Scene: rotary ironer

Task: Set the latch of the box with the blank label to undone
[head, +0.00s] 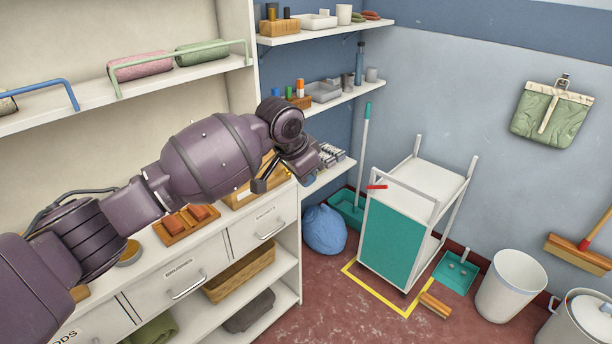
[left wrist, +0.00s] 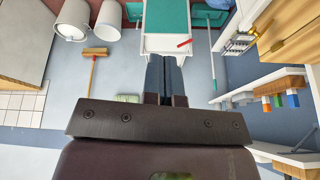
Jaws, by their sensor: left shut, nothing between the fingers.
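A light wooden box (head: 240,201) stands at the right end of the counter, largely hidden behind my left arm. A pale patch shows on its front, but I cannot tell whether it is a blank label. In the left wrist view, a wooden box (left wrist: 294,42) shows at the top right with a small dark fitting at its edge; whether this is a latch, and how it is set, is unclear. My left gripper (head: 311,172) is above the counter's right end, apart from the box. Its fingers (left wrist: 165,62) are shut and empty. My right gripper is out of view.
A white cart with a teal panel (head: 392,246) stands on the floor beyond the counter. A blue bag (head: 324,229) lies by the counter's end. An orange-brown tray (head: 186,224) sits on the counter. Shelves (head: 320,108) with small items hang above the box area.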

